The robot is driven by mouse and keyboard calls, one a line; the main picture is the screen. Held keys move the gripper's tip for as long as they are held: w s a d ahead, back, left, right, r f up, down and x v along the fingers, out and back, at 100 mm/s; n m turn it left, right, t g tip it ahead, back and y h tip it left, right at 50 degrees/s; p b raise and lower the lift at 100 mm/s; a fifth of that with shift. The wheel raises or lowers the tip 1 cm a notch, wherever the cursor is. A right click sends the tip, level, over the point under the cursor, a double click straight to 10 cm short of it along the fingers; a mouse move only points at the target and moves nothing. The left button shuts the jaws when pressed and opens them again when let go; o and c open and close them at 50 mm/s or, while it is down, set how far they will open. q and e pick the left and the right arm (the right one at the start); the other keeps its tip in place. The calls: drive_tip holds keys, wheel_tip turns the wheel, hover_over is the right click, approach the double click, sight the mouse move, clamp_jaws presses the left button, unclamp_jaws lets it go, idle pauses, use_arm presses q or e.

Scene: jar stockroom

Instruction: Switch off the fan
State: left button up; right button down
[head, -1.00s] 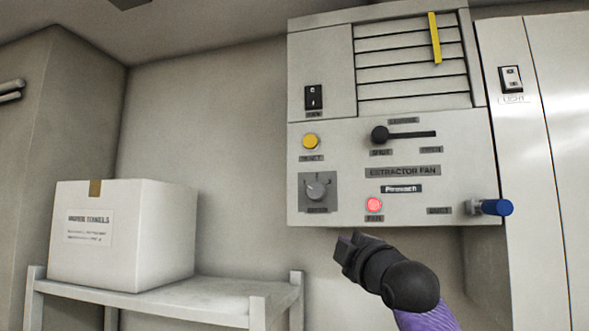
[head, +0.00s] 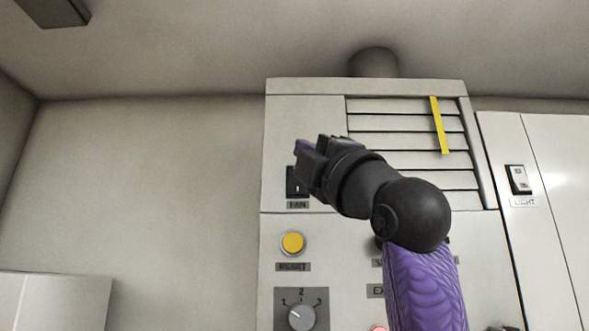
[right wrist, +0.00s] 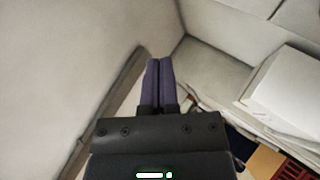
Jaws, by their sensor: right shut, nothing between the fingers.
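The extractor fan unit (head: 320,95) is a pale wall box with a louvred grille. Its black rocker switch labelled FAN (head: 291,185) is on the left part of the front, and my right gripper partly covers it. My right gripper (head: 303,150) is in front of the switch in the head view, its tips near the switch's upper right. I cannot tell whether it touches. In the right wrist view its purple fingers (right wrist: 158,82) are together with nothing between them. The yellow strip (head: 440,125) hangs slanted over the grille. My left gripper is not in view.
Below the switch are a yellow reset button (head: 292,243) and a rotary knob (head: 302,317). A LIGHT switch (head: 518,179) is on the panel to the right. A white box (head: 60,300) is at lower left. The wall left of the unit is bare.

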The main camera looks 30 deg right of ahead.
drive_tip(key=w+d+r+p, duration=0.1)
drive_tip(key=w+d+p, duration=0.3)
drive_tip(key=w, duration=0.4)
drive_tip(key=shift+d+p, duration=0.25)
drive_tip(key=shift+p, duration=0.3)
drive_tip(key=shift+r, duration=0.1)
idle(1.5)
drive_tip(key=shift+w+d, duration=0.2)
drive_tip(key=shift+w, duration=0.1)
drive_tip(key=shift+w+d+r, duration=0.1)
drive_tip(key=shift+w+d, duration=0.05)
drive_tip(key=shift+w, duration=0.15)
idle(0.7)
drive_tip(key=shift+s, duration=0.1)
